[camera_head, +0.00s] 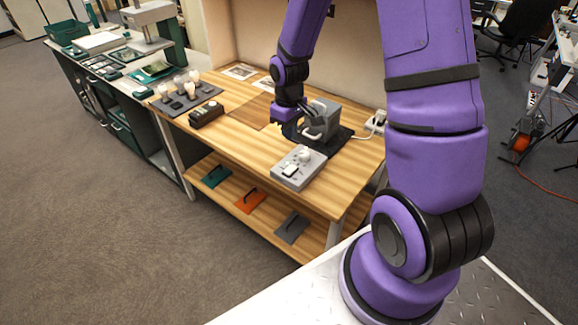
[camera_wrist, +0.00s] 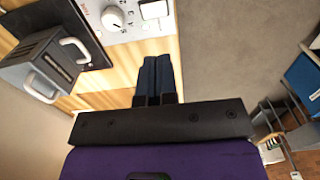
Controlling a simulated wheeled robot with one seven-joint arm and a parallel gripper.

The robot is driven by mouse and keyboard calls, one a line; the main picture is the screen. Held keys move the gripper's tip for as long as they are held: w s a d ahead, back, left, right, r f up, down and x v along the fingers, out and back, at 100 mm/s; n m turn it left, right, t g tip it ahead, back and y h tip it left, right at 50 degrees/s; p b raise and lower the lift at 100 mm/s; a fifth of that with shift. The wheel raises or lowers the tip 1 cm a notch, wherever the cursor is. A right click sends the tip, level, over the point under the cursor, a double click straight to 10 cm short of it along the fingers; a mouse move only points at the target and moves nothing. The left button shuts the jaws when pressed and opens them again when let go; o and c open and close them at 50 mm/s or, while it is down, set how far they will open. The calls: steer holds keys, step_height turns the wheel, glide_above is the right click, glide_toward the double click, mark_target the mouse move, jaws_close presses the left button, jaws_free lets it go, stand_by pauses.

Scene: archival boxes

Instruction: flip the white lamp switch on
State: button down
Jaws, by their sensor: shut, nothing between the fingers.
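A light grey control box (camera_head: 299,168) lies on the wooden bench near its front edge. It carries a white dial (camera_wrist: 112,19) and a white rocker switch (camera_wrist: 154,10), which also shows as a pale square in the head view (camera_head: 290,171). I cannot tell which way the switch is tipped. My gripper (camera_wrist: 157,62) is shut and empty. In the wrist view its dark blue fingertips appear just below the switch, apart from it, with a strip of box edge and wood between. In the head view the fingertips are hard to make out against the dark machine.
A grey machine with pale handles (camera_head: 320,119) stands on a dark base behind the box; it also shows in the wrist view (camera_wrist: 42,66). A dark box (camera_head: 206,114) and a tray of white bulbs (camera_head: 186,97) are further left. Coloured handled plates lie on the lower shelf (camera_head: 270,222).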

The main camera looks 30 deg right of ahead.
mark_target(292, 169)
step_height(292, 169, down, 14)
stand_by(1.0)
steer(key=shift+f, duration=0.2)
stand_by(0.4)
steer(key=shift+w+d+r, duration=0.25)
steer(key=shift+d+r, duration=0.05)
steer(key=shift+d, duration=0.4)
steer(key=shift+r, duration=0.1)
step_height(292, 169, up, 14)
steer(key=a, duration=0.2)
steer(key=shift+s, duration=0.35)
